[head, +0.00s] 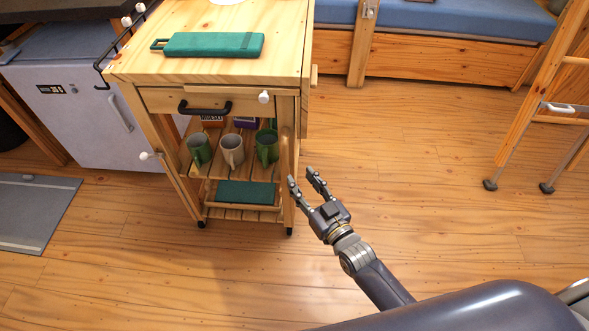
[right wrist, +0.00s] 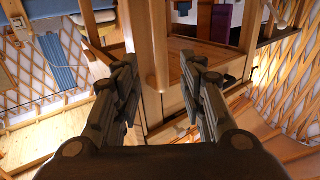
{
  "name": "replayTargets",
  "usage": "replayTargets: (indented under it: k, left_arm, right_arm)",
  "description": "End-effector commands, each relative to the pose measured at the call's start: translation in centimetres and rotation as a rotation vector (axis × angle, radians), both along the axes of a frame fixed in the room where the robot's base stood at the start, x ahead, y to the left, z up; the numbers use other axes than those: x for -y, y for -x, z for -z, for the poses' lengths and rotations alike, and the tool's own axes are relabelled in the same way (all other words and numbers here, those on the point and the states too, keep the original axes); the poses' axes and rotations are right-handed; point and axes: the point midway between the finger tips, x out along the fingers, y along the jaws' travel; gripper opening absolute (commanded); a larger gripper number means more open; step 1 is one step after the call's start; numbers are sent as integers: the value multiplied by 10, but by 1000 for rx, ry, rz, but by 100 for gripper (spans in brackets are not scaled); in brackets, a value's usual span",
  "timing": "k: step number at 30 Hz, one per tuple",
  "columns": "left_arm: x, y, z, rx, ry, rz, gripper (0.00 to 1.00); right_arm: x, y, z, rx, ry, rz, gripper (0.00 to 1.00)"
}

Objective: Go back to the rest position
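My right gripper (head: 303,183) is open and empty in the head view, in front of and to the right of the wooden kitchen cart (head: 125,66). Its fingers point up and left, toward the cart's right front leg. The right wrist view shows the same two fingers (right wrist: 158,85) spread apart with nothing between them. My left gripper is in neither view.
The cart carries a green board (head: 212,44) on top and several mugs, including a beige mug (head: 232,150), on its shelf. A grey fridge (head: 75,115) stands at left, a blue-cushioned bench (head: 460,18) behind, a wooden ladder (head: 535,95) at right. Floor between is clear.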

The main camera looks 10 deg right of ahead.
Motion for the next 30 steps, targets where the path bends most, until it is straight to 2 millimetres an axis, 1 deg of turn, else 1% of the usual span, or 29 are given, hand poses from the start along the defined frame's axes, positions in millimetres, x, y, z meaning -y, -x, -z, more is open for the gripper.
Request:
replayTargets:
  k: [2, 6, 23, 26, 29, 30]
  left_arm:
    - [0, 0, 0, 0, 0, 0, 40]
    - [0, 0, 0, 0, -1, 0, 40]
    - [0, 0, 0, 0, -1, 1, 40]
    - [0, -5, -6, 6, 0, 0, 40]
    - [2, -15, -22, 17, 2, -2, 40]
    - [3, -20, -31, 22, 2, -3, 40]
  right_arm:
    - [3, 10, 1, -1, 0, 0, 38]
    - [6, 17, 0, 1, 1, 0, 38]
    - [6, 18, 0, 0, 0, 0, 38]
    - [5, 19, 1, -22, 6, 1, 38]
    - [4, 24, 6, -89, 24, 4, 38]
    - [3, 27, 9, -130, 36, 4, 38]
